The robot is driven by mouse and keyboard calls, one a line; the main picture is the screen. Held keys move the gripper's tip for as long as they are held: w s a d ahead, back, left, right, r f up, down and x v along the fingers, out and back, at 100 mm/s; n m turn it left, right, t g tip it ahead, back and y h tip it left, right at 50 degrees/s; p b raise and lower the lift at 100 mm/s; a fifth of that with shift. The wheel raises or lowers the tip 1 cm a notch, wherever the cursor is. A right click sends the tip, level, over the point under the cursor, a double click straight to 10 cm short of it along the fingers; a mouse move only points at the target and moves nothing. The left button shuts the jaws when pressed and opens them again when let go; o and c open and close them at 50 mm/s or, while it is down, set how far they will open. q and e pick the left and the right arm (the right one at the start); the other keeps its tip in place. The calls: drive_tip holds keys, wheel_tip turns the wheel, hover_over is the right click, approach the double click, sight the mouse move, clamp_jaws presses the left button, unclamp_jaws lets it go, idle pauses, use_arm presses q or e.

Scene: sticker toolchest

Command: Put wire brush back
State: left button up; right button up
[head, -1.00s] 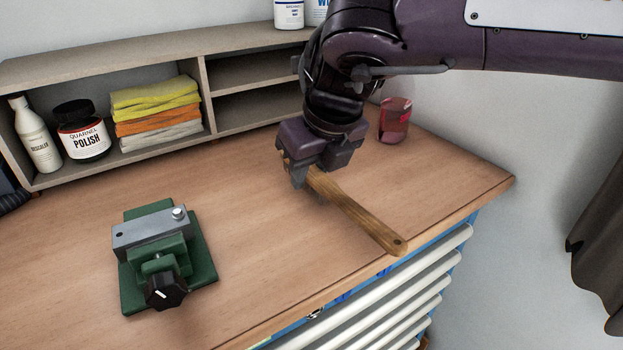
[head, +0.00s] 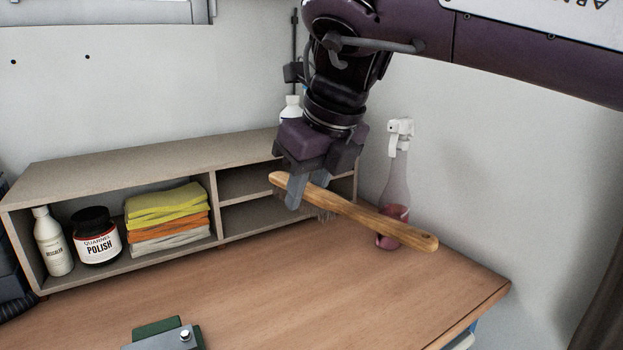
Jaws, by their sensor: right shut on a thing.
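The wire brush (head: 385,224) has a long wooden handle with a hole at its right end and bristles facing down near its left part. My right gripper (head: 297,192) is shut on the brush near its bristle end. It holds the brush in the air in front of the shelf's right part, above the bench (head: 290,290). The brush tilts down to the right, and its handle passes in front of a spray bottle. My left gripper is not in view.
The shelf unit (head: 130,165) holds a white bottle (head: 53,243), a polish jar (head: 96,238) and folded cloths (head: 166,216); its right compartments look empty where visible. A spray bottle (head: 396,180) stands at the back right. A green vise (head: 158,326) is at the bottom edge.

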drive_tip(key=f+n+p, duration=0.1)
drive_tip(key=n+p, duration=0.1)
drive_tip(key=w+a+f+n+g+p, duration=0.1)
drive_tip(key=p, duration=0.1)
drive_tip(key=a+f+n+g+y+p, duration=0.1)
drive_tip(key=f+n+p, duration=0.1)
drive_tip(key=shift+w+a+f+n, duration=0.1)
drive_tip(key=shift+w+n, duration=0.1)
drive_tip(key=shift+n, duration=0.1)
wheel_tip(320, 180, down, 5)
drive_tip(key=s+a+n+g+p, duration=0.2)
drive_tip(key=a+n+p, duration=0.1)
drive_tip(key=n+p, duration=0.2)
drive_tip(key=n+b, duration=0.1)
drive_tip(key=b, duration=0.5)
approach(268, 311)
drive_tip(key=x, duration=0.5)
drive_tip(key=shift+a, duration=0.2)
drive_tip(key=shift+s+f, duration=0.1)
drive_tip(key=shift+f, duration=0.6)
drive_tip(key=o, duration=1.1)
drive_tip(key=shift+r, duration=0.15)
